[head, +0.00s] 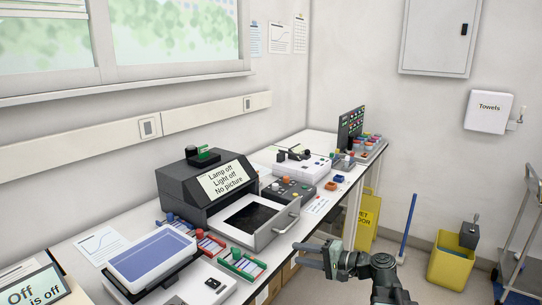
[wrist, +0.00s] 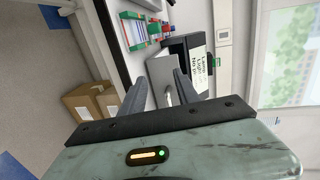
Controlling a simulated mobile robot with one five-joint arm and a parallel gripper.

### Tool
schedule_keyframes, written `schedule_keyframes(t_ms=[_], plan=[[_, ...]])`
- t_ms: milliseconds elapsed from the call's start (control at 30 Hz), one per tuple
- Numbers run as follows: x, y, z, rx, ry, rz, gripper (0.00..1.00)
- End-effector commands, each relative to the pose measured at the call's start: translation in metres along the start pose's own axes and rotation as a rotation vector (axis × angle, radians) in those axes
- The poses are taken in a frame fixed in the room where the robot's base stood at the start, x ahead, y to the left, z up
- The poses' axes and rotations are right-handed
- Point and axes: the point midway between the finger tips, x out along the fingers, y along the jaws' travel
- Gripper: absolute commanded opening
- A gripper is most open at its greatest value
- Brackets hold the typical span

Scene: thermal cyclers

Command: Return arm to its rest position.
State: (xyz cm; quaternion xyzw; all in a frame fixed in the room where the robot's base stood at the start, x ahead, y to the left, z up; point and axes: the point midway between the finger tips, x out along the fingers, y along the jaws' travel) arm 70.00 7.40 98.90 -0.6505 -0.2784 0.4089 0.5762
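My arm reaches up from the bottom edge of the head view, and my gripper (head: 308,255) is out in front of the bench, pointing left. In the wrist view my gripper (wrist: 162,92) has its two dark fingers apart with nothing between them. Beyond the fingertips are the grey drawer front (wrist: 163,72) and its handle. In the head view the dark imager box (head: 200,185) has its drawer (head: 262,238) pulled out, with a bar handle (head: 292,212). The gripper is apart from the handle.
The white bench (head: 120,232) holds a blue-topped tray (head: 150,255), tube racks (head: 240,262) and a control box (head: 290,192). Cardboard boxes (wrist: 88,103) stand on the floor. A yellow bucket (head: 450,262) and a cart (head: 525,235) are at the right.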

Motion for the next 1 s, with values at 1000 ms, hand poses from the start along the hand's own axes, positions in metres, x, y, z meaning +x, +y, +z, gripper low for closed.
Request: schedule_keyframes(t_ms=[1000], plan=[[-0.097,0.153,0.068,-0.460,-0.380,1.327,0.38]])
